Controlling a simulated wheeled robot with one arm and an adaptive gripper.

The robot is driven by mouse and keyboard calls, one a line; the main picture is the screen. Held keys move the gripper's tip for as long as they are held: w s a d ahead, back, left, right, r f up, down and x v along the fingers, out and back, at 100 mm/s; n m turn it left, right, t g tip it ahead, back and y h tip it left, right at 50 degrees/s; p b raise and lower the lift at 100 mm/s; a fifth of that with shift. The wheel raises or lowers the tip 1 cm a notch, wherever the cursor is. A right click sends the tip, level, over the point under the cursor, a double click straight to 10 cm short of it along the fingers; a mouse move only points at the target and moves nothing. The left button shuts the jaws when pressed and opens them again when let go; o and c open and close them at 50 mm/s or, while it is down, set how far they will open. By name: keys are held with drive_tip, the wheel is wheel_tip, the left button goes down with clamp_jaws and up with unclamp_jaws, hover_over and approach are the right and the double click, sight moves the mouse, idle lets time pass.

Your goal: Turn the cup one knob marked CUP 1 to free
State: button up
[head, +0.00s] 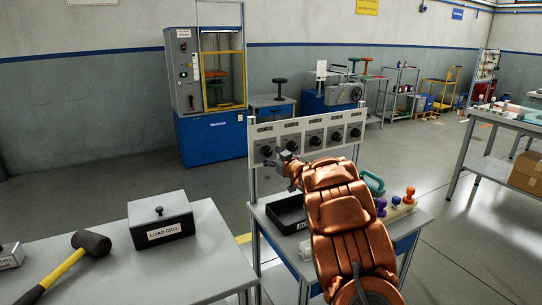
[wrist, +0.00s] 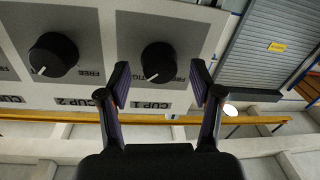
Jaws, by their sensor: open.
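The CUP 1 knob (wrist: 160,62) is round and black on a grey plate, seen upside down in the wrist view. Its white pointer line points down and slightly left there. The CUP 1 label (wrist: 150,106) is below it in that picture; small lettering beside the knob is partly hidden by a finger. My gripper (wrist: 160,84) is open, one finger on each side of the knob, with gaps visible in the picture. Contact cannot be seen. In the head view my gripper (head: 286,160) is at the leftmost knob (head: 267,151) of the panel.
The CUP 2 knob (wrist: 53,55) sits beside CUP 1, its pointer also down-left. The panel (head: 300,127) carries several knobs in a row. Below it a black tray (head: 287,214) stands on the bench. A load cell box (head: 160,222) and mallet (head: 75,258) are on the left table.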

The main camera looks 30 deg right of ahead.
drive_tip(key=shift+w, duration=0.2)
drive_tip(key=c, duration=1.1)
drive_tip(key=shift+c, duration=0.2)
